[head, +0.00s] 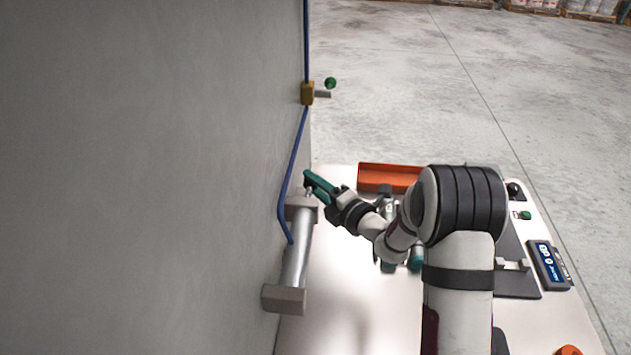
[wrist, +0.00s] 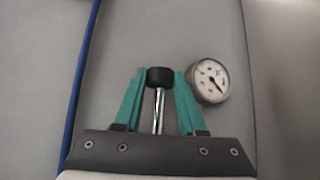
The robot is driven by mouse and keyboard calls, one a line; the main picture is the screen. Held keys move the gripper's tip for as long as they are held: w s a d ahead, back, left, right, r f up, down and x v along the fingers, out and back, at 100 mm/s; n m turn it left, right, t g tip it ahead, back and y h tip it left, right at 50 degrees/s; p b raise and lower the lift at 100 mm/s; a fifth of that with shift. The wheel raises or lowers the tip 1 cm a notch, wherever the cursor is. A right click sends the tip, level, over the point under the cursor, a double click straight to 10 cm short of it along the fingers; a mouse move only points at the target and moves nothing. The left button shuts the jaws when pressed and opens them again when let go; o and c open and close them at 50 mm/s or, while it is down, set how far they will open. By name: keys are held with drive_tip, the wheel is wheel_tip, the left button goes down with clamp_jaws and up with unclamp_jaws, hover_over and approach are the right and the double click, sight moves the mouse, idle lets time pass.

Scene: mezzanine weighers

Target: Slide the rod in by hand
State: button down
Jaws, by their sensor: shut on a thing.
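A silver cylinder (head: 297,248) is mounted along the grey wall between two grey end blocks. In the wrist view, a thin shiny rod (wrist: 160,108) ends in a black knob (wrist: 160,77). My gripper (wrist: 160,80) has its teal fingers shut on the knob, one on each side. In the head view, my gripper (head: 312,182) is at the far end block (head: 301,207), close to the wall. The knob is hidden by the fingers there, and only a small bit of the rod seems to show.
A round gauge (wrist: 209,80) sits just right of the fingers. An orange tray (head: 388,178), a dark control box (head: 548,265) and other items are on the white table (head: 345,290).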

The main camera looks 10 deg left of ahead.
drive_tip(key=c, duration=0.5)
unclamp_jaws()
